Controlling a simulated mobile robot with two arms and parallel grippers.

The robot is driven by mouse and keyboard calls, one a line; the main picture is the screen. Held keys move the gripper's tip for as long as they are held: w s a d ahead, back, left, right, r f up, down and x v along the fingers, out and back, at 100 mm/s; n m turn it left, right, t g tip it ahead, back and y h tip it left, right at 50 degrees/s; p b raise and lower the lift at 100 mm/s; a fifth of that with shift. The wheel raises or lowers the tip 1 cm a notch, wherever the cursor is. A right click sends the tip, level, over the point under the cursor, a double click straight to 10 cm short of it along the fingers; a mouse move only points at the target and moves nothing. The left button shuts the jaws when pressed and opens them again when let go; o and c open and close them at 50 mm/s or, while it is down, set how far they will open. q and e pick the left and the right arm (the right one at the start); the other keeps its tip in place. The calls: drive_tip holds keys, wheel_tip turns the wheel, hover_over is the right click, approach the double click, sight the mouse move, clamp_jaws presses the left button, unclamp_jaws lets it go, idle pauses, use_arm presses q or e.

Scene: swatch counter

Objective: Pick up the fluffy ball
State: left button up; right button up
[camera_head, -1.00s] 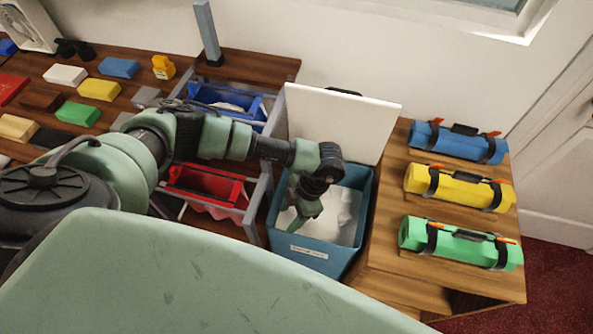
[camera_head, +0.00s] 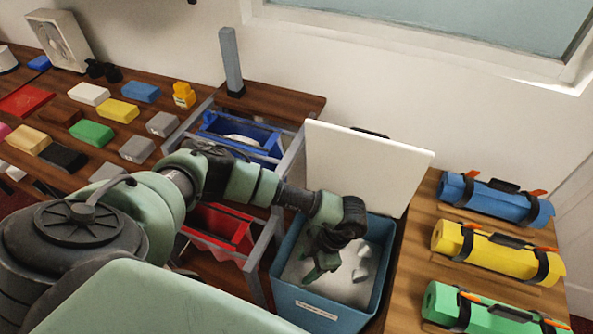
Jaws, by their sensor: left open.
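I cannot make out a fluffy ball for certain. A blue-teal bin (camera_head: 318,313) with a label on its front holds pale grey-white contents (camera_head: 362,262), whose shapes are not clear. My left gripper (camera_head: 318,268) reaches down into the bin from above, over its left part. Its green fingers point downward and look empty. The arm and gripper hide some of the bin's inside. My right gripper is out of view.
A white upright lid or panel (camera_head: 362,165) stands behind the bin. Blue (camera_head: 497,200), yellow (camera_head: 495,254) and green rolls lie on the wooden surface at right. Blue (camera_head: 225,140) and red (camera_head: 222,226) trays sit left of the bin. Several coloured blocks cover the left table.

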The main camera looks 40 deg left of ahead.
sight(297, 278)
use_arm(q)
drive_tip(key=x, duration=1)
drive_tip(key=shift+w+d+f, duration=0.1)
drive_tip(key=shift+w+f, duration=0.05)
drive_tip(key=shift+w, duration=0.2)
drive_tip(key=shift+c, duration=0.3)
drive_tip(key=c, duration=0.5)
